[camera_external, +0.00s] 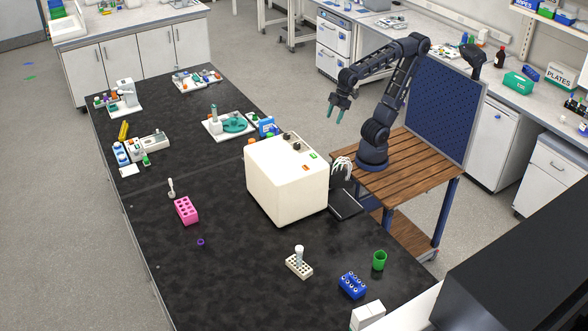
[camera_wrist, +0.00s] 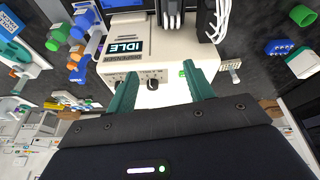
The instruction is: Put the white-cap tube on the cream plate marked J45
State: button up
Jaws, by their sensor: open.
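A pale tube with a white top (camera_external: 299,252) stands upright in a small cream block with holes (camera_external: 298,267), on the front part of the black bench, far from my gripper. The block also shows small in the wrist view (camera_wrist: 231,65). No J45 marking is legible in either view, so I cannot tell which thing is the marked plate.
A large cream dispenser box (camera_external: 285,180) stands on the bench between my arm and the far side. A blue rack (camera_external: 352,285), green cup (camera_external: 379,261) and white box (camera_external: 367,315) stand near the tube. A pink rack (camera_external: 186,210) is further left.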

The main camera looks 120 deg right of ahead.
jog(key=s+d+f+m, duration=0.1)
jog(key=s+d+f, duration=0.1)
jog(key=s+f, duration=0.2)
jog(key=s, duration=0.3)
jog(key=shift+s+m+t, duration=0.15)
jog(key=shift+m+t, duration=0.15)
jog(key=shift+m, duration=0.1)
jog(key=shift+f, duration=0.1)
dwell(0.6)
